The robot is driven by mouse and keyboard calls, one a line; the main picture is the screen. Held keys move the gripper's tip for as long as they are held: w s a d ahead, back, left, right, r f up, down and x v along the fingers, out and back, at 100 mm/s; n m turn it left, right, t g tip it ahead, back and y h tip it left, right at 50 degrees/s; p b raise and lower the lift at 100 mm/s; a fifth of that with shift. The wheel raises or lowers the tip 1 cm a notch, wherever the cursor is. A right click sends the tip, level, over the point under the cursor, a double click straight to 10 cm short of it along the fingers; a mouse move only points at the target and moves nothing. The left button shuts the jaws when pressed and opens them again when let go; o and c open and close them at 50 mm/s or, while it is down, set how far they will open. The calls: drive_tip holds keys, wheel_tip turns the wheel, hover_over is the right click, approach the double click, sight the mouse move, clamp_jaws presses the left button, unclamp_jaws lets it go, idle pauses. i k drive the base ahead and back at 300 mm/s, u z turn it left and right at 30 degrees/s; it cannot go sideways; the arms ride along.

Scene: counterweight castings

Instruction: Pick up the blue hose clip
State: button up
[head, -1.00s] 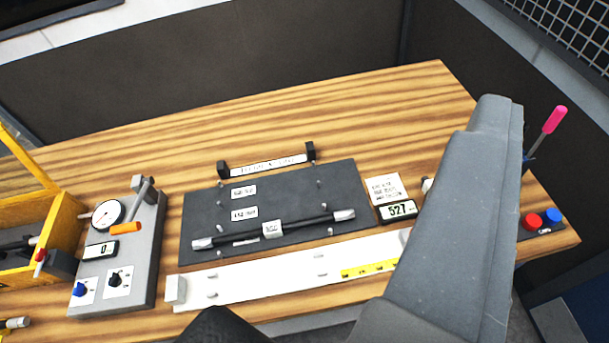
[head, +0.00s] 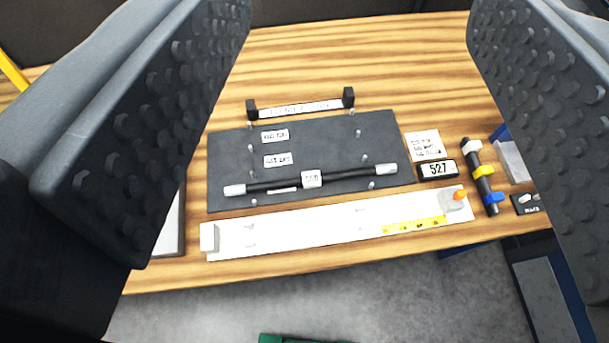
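A blue clip (head: 494,198) sits at the lower end of a short black hose or rod (head: 482,176) near the right of the table. A yellow clip (head: 483,171) is around the same black piece above it, and a whitish piece is at its upper end. My gripper (head: 355,130) is open wide, with its two studded grey fingers at the left and right sides of the view. It is empty, and the blue clip shows just left of the right finger.
A dark board (head: 310,140) carries a black hose with pale ends (head: 311,180). A white measuring rail (head: 330,226) lies in front, with an orange-tipped block at its right. A display (head: 437,169) reads 527. Bare wood shows behind the board.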

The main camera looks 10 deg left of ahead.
sight(491, 198)
drive_tip(key=z, duration=1.05)
drive_tip(key=i, duration=0.8)
drive_tip(key=u, duration=0.4)
